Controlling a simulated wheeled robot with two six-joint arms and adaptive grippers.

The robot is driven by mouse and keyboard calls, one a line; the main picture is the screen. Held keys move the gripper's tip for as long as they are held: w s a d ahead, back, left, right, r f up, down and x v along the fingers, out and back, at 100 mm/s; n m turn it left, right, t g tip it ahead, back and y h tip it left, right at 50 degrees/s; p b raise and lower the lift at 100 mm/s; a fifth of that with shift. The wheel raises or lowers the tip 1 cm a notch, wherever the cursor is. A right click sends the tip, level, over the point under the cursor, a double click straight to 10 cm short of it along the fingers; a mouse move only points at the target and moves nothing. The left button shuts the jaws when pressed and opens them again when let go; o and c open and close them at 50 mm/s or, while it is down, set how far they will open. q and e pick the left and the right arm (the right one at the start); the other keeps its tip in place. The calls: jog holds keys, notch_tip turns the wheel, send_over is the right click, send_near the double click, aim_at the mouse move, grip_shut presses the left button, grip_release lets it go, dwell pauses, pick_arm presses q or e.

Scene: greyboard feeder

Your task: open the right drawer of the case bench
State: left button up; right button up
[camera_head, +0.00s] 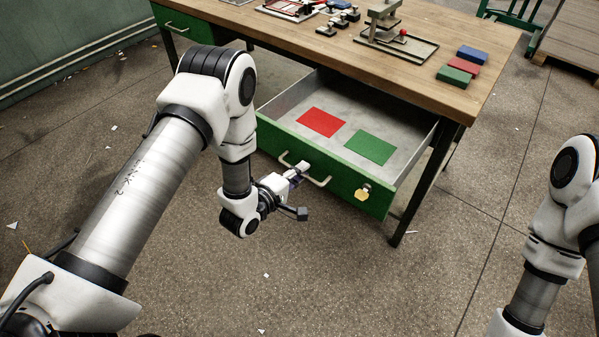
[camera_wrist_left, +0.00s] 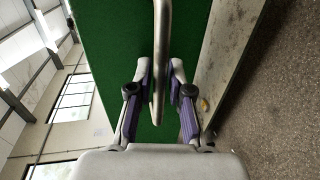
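The right drawer (camera_head: 290,104) of the case bench (camera_head: 455,92) stands pulled well out, its green front (camera_head: 268,131) facing me. Its metal bar handle (camera_head: 318,182) also shows in the left wrist view (camera_wrist_left: 161,35), running between the finger pads. My left gripper (camera_head: 299,171) is at this handle. In the left wrist view the fingers (camera_wrist_left: 161,75) are on either side of the bar, with narrow gaps, so they look open around it. A red card (camera_head: 321,122) and a green card (camera_head: 370,147) lie in the drawer. My right gripper is out of frame; only its arm shows.
A brass lock piece (camera_head: 363,192) hangs on the drawer front. The bench top holds a press-like fixture (camera_head: 385,35) and blue, red and green blocks (camera_head: 454,76). Another green drawer (camera_head: 184,24) is at far left. The floor before the bench is open, with scraps.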

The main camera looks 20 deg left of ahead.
pick_arm(q)
jog(key=shift+o, duration=0.2)
jog(key=v, duration=1.2)
jog(key=s+a+f+m+g+y+p, duration=0.1)
jog(key=s+f+m+g+y+p, duration=0.1)
jog(key=s+m+g, duration=0.4)
jog(key=s+a+f+m+g+y+p, duration=0.2)
jog(key=s+f+m+g+p, duration=0.3)
jog(key=s, duration=1.1)
jog(key=m+g+y+p, duration=0.1)
jog(key=m+g, duration=0.1)
jog(key=g, duration=0.1)
jog(key=shift+f+m+g, duration=0.3)
jog(key=shift+g, duration=0.1)
